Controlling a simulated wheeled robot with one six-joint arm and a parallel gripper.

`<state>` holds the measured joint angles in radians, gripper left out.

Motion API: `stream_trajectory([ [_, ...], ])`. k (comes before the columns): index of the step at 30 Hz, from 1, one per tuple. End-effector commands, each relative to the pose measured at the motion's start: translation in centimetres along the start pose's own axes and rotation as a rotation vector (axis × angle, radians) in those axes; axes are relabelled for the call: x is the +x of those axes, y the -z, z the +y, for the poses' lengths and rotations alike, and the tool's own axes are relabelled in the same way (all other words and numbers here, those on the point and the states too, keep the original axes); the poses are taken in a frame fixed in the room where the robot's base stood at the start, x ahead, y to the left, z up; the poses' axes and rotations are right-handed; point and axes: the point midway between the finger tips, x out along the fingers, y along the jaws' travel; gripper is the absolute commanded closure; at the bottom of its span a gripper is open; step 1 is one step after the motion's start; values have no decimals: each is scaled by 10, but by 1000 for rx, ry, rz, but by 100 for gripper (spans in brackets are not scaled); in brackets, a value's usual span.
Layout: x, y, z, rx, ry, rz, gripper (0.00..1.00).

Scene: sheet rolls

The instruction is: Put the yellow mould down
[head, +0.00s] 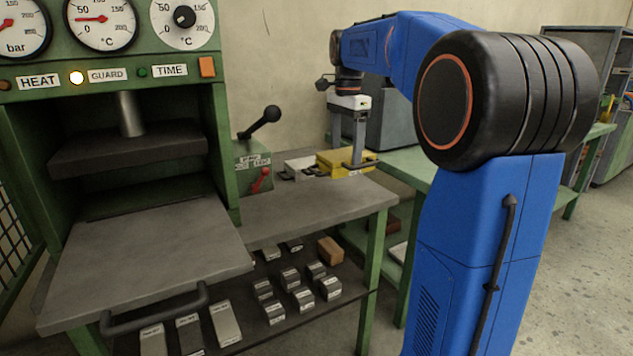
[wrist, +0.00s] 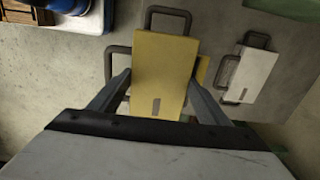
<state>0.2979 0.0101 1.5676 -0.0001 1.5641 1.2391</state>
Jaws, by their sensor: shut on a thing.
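The yellow mould (head: 328,164) is between the fingers of my gripper (head: 348,156), over the right back part of the grey bench top beside the press. In the wrist view the yellow mould (wrist: 162,62) fills the space between the two fingers of my gripper (wrist: 161,80), which is shut on it. A grey loop handle stands at its far end. More yellow and another grey handle show behind its edges, partly hidden. I cannot tell whether the mould touches the surface below.
A pale mould (wrist: 252,72) with grey handles lies to the right in the wrist view. The green press (head: 225,130) and its lever box (head: 252,160) stand left. The front of the bench top (head: 310,210) is clear. A green table (head: 415,170) stands at right.

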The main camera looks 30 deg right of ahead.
Motion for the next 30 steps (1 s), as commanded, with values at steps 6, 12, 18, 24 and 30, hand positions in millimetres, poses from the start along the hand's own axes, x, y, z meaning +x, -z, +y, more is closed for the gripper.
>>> stream_trajectory([
  [6,8,0,1,0,0,0,92],
  [12,36,0,0,0,0,0,92],
  [18,55,0,0,0,1,0,92],
  [24,62,0,0,0,2,1,92],
  [30,82,0,0,0,1,0,92],
])
